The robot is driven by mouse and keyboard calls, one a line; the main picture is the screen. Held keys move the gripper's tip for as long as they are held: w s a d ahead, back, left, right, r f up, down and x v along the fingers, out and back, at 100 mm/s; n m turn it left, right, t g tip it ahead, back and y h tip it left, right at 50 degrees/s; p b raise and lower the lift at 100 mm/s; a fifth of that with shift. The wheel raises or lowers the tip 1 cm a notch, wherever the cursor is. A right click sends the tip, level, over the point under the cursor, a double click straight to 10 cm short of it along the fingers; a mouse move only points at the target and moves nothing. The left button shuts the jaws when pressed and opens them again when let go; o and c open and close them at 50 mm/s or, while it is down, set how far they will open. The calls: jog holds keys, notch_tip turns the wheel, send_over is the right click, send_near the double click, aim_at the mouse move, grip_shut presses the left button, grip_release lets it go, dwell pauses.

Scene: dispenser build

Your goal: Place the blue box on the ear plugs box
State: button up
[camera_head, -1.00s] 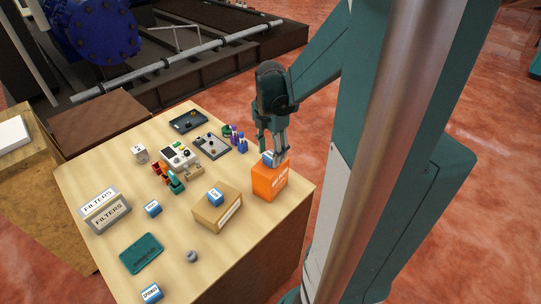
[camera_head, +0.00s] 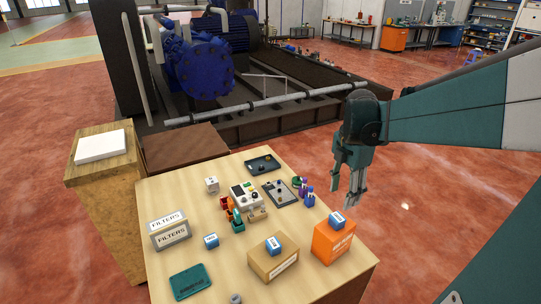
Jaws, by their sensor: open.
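An orange box (camera_head: 333,245) with white lettering stands at the front right of the table; it looks like the ear plugs box, though its print is too small to read surely. A small blue box (camera_head: 337,221) with a white label rests on its top. A second blue box (camera_head: 273,245) sits on a tan cardboard box (camera_head: 263,264), and a third blue box (camera_head: 211,240) lies on the table. My gripper (camera_head: 348,191) is open and empty, fingers pointing down, above the orange box's blue box and apart from it in the picture.
Grey filters boxes (camera_head: 172,237) stand at the left. A teal pad (camera_head: 190,281) lies in front. A white device (camera_head: 246,197), a grey tray (camera_head: 281,193) and purple and blue bottles (camera_head: 307,194) fill the back. Bare tabletop (camera_head: 227,265) shows between the pad and cardboard box.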

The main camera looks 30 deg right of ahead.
dwell(0.7)
jog(key=s+a+r+m+t, duration=0.1)
jog(key=s+a+m+t, duration=0.1)
jog(key=a+m, duration=0.7)
jog(key=s+a+r+m+t, duration=0.1)
jog(key=a+m+t, duration=0.4)
jog(key=a, duration=1.7)
jog(key=s+m, duration=0.1)
jog(key=m, duration=0.3)
jog(key=shift+r, duration=0.35)
